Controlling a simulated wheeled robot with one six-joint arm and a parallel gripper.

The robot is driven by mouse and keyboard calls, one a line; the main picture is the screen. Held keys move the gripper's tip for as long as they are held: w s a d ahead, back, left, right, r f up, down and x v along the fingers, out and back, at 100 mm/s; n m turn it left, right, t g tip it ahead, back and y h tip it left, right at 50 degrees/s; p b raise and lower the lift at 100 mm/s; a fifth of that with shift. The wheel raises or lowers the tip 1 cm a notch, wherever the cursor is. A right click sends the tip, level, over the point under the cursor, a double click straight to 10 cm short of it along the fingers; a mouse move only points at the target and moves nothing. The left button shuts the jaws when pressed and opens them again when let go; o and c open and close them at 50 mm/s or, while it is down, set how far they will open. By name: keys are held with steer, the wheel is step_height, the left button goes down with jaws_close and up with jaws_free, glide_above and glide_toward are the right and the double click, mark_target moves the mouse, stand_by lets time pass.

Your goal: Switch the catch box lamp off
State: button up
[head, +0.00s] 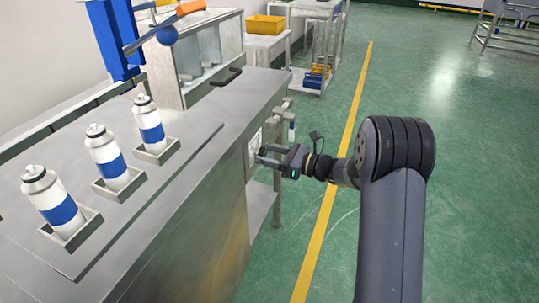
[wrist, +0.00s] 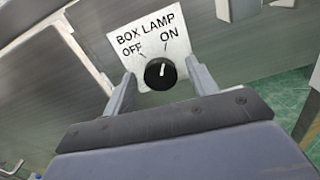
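The box lamp switch is a round black knob (wrist: 159,75) on a white plate (wrist: 132,48) marked BOX LAMP, OFF at the left and ON at the right. The knob's white pointer line points up and slightly right, toward the ON mark. The plate (head: 255,143) also shows on the bench's right side face in the head view; the knob is hidden there. My gripper (head: 263,156) faces the plate. In the wrist view its two open fingers (wrist: 162,74) stand left and right of the knob, with a gap on each side. The lamp itself cannot be made out.
Several white cans with blue bands, one of them here (head: 109,157), stand in square holders on the bench top (head: 190,190). A blue press (head: 115,40) stands behind them. A metal post (head: 277,185) is close to my gripper.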

steer(key=c, duration=0.9)
steer(key=shift+c, duration=0.2)
steer(key=shift+b, duration=0.3)
steer(key=n+b, duration=0.1)
steer(key=n, duration=0.1)
steer(key=n+b, duration=0.1)
steer(key=b, duration=0.1)
steer(key=n+b, duration=0.2)
steer(key=shift+f+n, duration=0.25)
steer(key=shift+n, duration=0.05)
steer(key=n+b, duration=0.4)
steer(key=shift+s+n+b, duration=0.1)
steer(key=shift+n+b, duration=0.25)
steer(key=shift+n, duration=0.05)
steer(key=shift+r+n+b, duration=0.15)
steer(key=shift+n+b, duration=0.55)
